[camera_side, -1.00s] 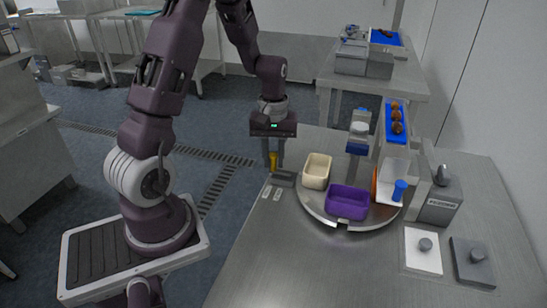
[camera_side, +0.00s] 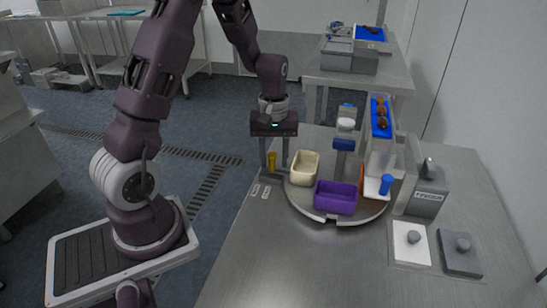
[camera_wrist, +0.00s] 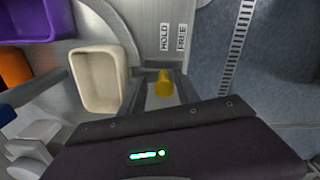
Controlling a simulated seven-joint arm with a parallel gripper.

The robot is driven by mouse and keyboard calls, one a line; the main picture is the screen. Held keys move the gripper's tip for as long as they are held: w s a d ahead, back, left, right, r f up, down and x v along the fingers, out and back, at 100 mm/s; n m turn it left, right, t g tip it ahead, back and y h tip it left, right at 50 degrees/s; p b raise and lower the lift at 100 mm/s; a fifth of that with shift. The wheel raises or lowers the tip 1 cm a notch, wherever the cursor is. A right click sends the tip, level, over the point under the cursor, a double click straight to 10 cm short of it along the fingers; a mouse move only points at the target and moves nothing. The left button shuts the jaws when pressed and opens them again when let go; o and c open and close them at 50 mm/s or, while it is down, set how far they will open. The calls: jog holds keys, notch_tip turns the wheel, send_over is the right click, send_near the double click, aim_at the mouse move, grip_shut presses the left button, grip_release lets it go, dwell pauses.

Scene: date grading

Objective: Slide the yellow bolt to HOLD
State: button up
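The yellow bolt (camera_side: 271,160) stands up from a small grey slide plate at the table's left edge. In the wrist view the bolt (camera_wrist: 164,84) lines up with the HOLD label (camera_wrist: 164,37). The FREE label (camera_wrist: 182,37) is to its right, outward from the table. My gripper (camera_side: 274,165) points down with its fingers apart, one on each side of the bolt. I cannot tell whether a finger touches it. The lower part of the slide plate is partly hidden by the fingers.
A round turntable carries a cream bin (camera_side: 304,167) just right of my gripper and a purple bin (camera_side: 336,196). A dispenser with a blue chute (camera_side: 381,127) of dates stands behind. The table front (camera_side: 300,260) is clear.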

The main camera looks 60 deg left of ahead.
aim_at(274, 154)
notch_tip(274, 154, up, 7)
dwell(0.3)
jog(key=s+d+r+m+t, duration=0.2)
jog(key=s+d+r+m, duration=0.1)
jog(key=d+r, duration=0.35)
jog(key=s+d+r+m+t, duration=0.1)
jog(key=s+d+r+m, duration=0.2)
jog(key=s, duration=0.4)
jog(key=s+d+r+m+t, duration=0.2)
jog(key=s+d+r+m, duration=0.1)
jog(key=s+d+m, duration=0.3)
jog(key=shift+s+r+t, duration=0.3)
jog(key=shift+s+r, duration=0.05)
jog(key=shift+s, duration=0.7)
